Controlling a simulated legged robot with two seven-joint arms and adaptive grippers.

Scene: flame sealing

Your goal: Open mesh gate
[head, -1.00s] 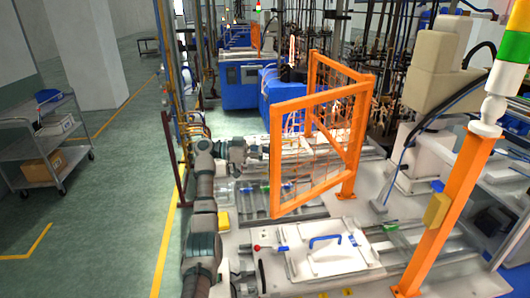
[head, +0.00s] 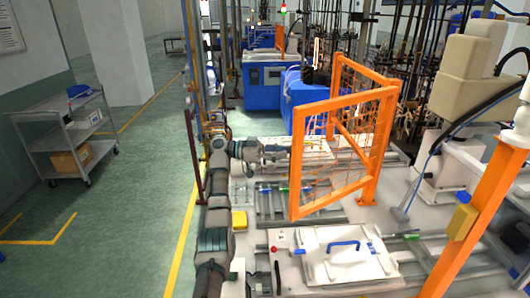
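The orange-framed mesh gate (head: 297,165) stands upright over the white machine bed, right of centre in the head view. Its near panel reaches left from an orange post (head: 371,165) and stands at an angle to a second orange mesh panel (head: 337,75) behind it. My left gripper (head: 284,151) is at the gate's left upright, at about mid height. It looks very close to the upright, but I cannot tell whether it touches. Its fingers are too small to show whether they are open or shut. My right gripper is not in view.
A white plate with a blue handle (head: 345,245) lies on the bed in front of the gate. An orange pillar (head: 470,225) stands at the right. A grey trolley (head: 66,142) stands on the left across clear green floor. Blue machines (head: 266,75) stand behind.

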